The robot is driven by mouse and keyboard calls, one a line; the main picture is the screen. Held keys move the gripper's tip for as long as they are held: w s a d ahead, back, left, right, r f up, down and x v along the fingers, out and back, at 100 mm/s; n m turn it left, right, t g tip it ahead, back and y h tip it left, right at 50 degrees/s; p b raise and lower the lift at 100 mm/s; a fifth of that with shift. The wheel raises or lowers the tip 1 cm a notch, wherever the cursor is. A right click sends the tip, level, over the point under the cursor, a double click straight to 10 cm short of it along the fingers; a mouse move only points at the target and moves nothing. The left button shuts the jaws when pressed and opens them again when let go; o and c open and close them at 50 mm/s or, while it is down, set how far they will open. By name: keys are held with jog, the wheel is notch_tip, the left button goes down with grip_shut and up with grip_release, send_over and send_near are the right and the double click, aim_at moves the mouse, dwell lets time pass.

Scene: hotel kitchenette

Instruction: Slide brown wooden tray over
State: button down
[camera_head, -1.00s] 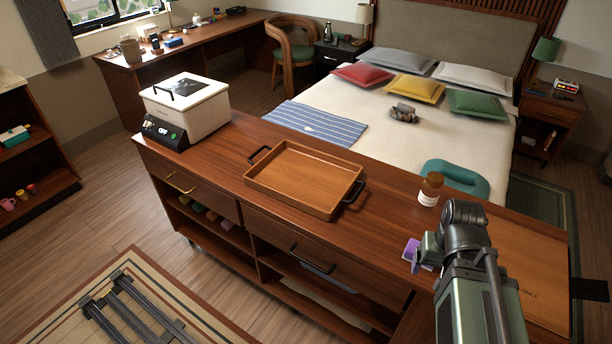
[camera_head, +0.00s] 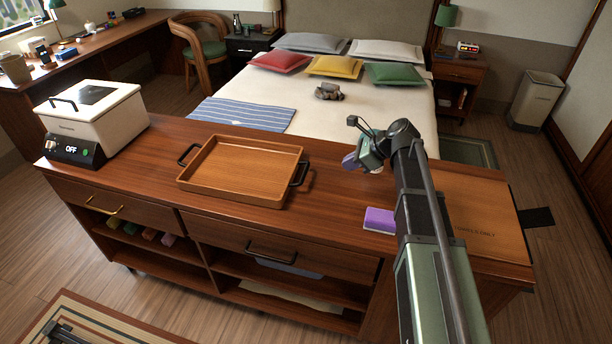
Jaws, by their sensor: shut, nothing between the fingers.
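The brown wooden tray (camera_head: 243,187) lies flat and empty on the long wooden counter (camera_head: 330,215), with black handles at its left and right ends. My gripper (camera_head: 352,160) is shut and empty above the counter, to the right of the tray and apart from its right handle. The fingertips are small and partly hidden by the wrist.
A white appliance (camera_head: 95,115) with an OFF display stands left of the tray. A purple sponge (camera_head: 380,220) lies near the front edge, beside my arm. A tan lettered panel (camera_head: 480,225) covers the counter's right end. The bed (camera_head: 310,107) is behind.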

jog(key=shift+m, duration=0.3)
jog(key=b+x, duration=0.4)
jog(key=x, duration=0.1)
jog(key=b+x, duration=0.4)
jog(key=x, duration=0.2)
jog(key=shift+s+d+f, duration=0.1)
jog(key=shift+d+f, duration=0.1)
jog(key=shift+d, duration=0.05)
jog(key=shift+w+a+r+p, duration=0.25)
jog(key=shift+a+r, duration=0.05)
jog(key=shift+a, duration=0.3)
jog(key=shift+w+a+r+p, duration=0.2)
jog(key=shift+a+r, duration=0.05)
jog(key=shift+a, duration=0.35)
jog(key=shift+w+a, duration=0.15)
jog(key=shift+a, duration=0.4)
